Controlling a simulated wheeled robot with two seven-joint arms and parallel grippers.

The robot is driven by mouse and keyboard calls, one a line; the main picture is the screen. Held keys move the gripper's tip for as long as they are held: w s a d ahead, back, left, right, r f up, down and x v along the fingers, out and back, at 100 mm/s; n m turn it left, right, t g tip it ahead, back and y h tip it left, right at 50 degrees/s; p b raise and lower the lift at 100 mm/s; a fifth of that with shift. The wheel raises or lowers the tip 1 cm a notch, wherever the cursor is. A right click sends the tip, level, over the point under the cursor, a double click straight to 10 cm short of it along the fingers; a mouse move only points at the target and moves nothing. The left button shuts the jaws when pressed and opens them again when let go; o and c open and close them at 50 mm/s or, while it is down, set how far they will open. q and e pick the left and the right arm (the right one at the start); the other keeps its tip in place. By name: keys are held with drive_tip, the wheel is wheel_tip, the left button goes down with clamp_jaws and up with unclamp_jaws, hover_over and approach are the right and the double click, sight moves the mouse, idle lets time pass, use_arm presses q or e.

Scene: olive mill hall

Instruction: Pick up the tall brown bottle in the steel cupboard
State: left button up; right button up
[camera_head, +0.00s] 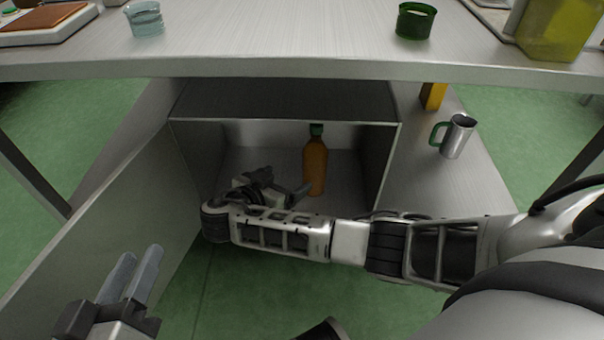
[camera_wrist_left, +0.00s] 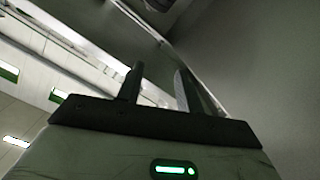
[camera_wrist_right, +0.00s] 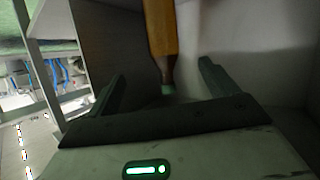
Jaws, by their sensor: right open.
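The tall brown bottle (camera_head: 315,167), orange-brown with a green cap, stands upright inside the open steel cupboard (camera_head: 398,150) under the table. My right gripper (camera_head: 287,184) reaches into the cupboard, just left of the bottle, open and empty. In the right wrist view the bottle (camera_wrist_right: 161,28) appears upside down, cap lowest, in line with the gap between the open fingers (camera_wrist_right: 162,85). I cannot tell whether a finger touches it. My left gripper (camera_head: 135,272) is outside, in front of the cupboard door, empty with its fingers a little apart; they also show in the left wrist view (camera_wrist_left: 158,88).
The cupboard door (camera_head: 95,235) stands open to the left. A steel mug (camera_head: 458,138) with a green handle and a yellow object (camera_head: 433,95) are on the shelf to the right. The tabletop (camera_head: 280,35) overhangs the cupboard, with a glass (camera_head: 145,20) and a green cup (camera_head: 414,21) on it.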

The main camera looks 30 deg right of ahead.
sight(309, 157)
drive_tip(key=shift+m+h, duration=0.5)
drive_tip(key=shift+m, duration=0.2)
drive_tip(key=b+x, duration=0.1)
drive_tip(key=x, duration=0.2)
drive_tip(key=b+x, duration=0.1)
drive_tip(key=x, duration=0.3)
drive_tip(key=w+r+b+x, duration=0.1)
drive_tip(key=x, duration=0.3)
drive_tip(key=shift+a+b, duration=0.1)
drive_tip(key=shift+b, duration=0.25)
drive_tip(key=shift+b+x, duration=0.4)
drive_tip(key=shift+x, duration=0.45)
drive_tip(key=b+x, duration=0.2)
drive_tip(key=x, duration=0.1)
drive_tip(key=shift+w+f, duration=0.2)
drive_tip(key=shift+f, duration=0.2)
drive_tip(key=shift+w+d, duration=0.15)
drive_tip(key=shift+d, duration=0.4)
drive_tip(key=c, duration=1.5)
drive_tip(key=shift+r, duration=0.1)
drive_tip(key=shift+c, duration=1)
use_arm(q)
wheel_tip(309, 157, up, 9)
drive_tip(key=w+m+t+h, duration=0.2)
drive_tip(key=m+t+h, duration=0.3)
drive_tip(key=m, duration=0.3)
drive_tip(key=shift+w+a+r+h, duration=0.15)
drive_tip(key=shift+a+h, duration=0.1)
drive_tip(key=shift+h, duration=0.15)
